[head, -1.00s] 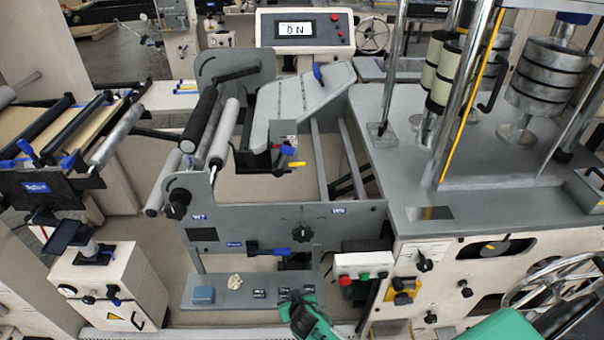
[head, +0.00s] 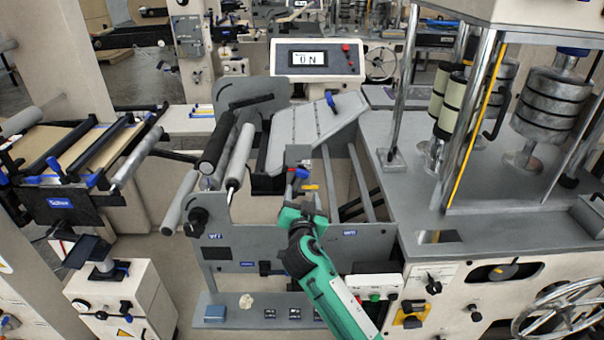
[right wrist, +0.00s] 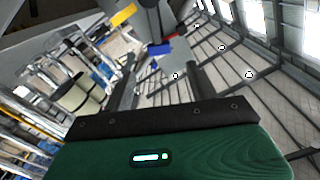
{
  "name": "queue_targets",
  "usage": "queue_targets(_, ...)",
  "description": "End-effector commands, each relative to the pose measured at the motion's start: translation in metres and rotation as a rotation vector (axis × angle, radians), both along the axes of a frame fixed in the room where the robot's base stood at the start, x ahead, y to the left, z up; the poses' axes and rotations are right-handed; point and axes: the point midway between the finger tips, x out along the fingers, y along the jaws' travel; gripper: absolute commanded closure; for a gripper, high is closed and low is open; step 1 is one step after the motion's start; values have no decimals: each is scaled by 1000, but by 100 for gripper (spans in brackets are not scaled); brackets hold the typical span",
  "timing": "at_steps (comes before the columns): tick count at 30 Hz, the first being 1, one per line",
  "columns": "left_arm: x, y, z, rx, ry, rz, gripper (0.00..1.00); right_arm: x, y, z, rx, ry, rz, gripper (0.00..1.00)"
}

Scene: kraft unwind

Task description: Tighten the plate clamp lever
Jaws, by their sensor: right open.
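A blue lever with a red part (head: 300,172) sits on the small bracket at the lower end of the grey sloped plate (head: 308,122). A yellow tab (head: 310,187) is just below it. Another blue lever (head: 330,101) stands at the plate's upper edge; I cannot tell which lever is the clamp's. My right gripper (head: 306,208) is just below the bracket, apart from the lever, with its green arm rising from below. In the right wrist view its fingers (right wrist: 161,78) are spread and empty; the blue lever (right wrist: 158,48) and yellow tab (right wrist: 123,14) show beyond them. My left gripper is out of view.
Rollers (head: 217,148) stand left of the plate, and grey frame rails (head: 362,182) are right of the gripper. The front panel (head: 235,240) lies behind my forearm. A control box with buttons (head: 374,287) is at lower right. Chrome posts (head: 474,120) stand farther right.

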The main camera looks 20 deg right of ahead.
Motion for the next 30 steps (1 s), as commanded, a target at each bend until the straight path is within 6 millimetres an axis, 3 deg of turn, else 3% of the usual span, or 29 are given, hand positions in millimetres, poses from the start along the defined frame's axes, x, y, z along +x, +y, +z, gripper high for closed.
queue_targets(9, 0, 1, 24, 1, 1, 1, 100, 54, -16, 3, -4, 1, -1, 42)
queue_targets(15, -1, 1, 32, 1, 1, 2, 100, 76, -22, 1, -3, 2, 0, 42)
queue_targets(30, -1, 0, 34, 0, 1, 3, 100, 87, -25, -1, -1, 1, 0, 42)
